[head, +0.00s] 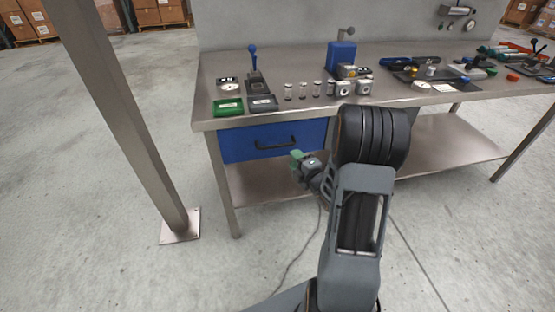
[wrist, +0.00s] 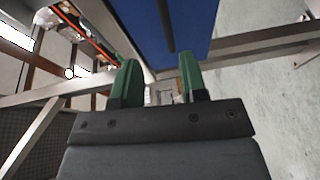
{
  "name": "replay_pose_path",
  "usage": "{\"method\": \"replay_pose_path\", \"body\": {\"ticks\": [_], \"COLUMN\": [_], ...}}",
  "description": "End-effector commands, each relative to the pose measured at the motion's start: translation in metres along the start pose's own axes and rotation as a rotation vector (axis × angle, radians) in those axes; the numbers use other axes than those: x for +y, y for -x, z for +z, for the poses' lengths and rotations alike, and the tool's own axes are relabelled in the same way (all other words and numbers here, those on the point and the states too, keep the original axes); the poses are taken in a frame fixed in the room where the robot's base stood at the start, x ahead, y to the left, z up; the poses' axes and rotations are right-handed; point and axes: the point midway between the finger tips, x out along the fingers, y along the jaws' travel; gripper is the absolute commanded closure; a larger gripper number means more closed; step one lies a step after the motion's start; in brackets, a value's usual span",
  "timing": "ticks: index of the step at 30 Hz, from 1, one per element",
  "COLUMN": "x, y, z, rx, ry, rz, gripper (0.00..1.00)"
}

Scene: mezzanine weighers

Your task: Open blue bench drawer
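The blue bench drawer (head: 274,141) is under the left end of the steel bench top. It looks closed, and a dark bar handle (head: 275,143) runs across its front. In the head view my gripper (head: 296,158) with green fingers is just below and right of the handle, seemingly apart from it. In the wrist view the two green fingers (wrist: 158,82) stand apart with nothing seen between them. The blue drawer front (wrist: 195,25) fills the top middle there, with part of the dark handle (wrist: 167,25) on it.
The steel bench (head: 225,119) has a lower shelf (head: 262,190). A metal post (head: 135,125) stands at left on the floor. Green (head: 228,107) and grey trays, small weights and a blue device (head: 341,56) sit on top.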

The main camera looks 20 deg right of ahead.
Motion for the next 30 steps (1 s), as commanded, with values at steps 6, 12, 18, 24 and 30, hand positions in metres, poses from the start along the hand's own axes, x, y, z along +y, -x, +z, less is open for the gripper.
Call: {"method": "replay_pose_path", "body": {"ticks": [6,12,18,24,30], "x": [-0.036,-0.037,-0.028,-0.02,-0.014], "y": [0.016,0.011,-0.022,-0.06,-0.09], "z": [0.006,0.005,0.001,-0.002,-0.004], "rx": [0.058,0.073,0.075,0.074,0.072], "ry": [0.094,0.121,0.123,0.122,0.121], "rz": [0.162,0.218,0.222,0.222,0.221], "gripper": [0.61,0.61,0.61,0.61,0.61]}}
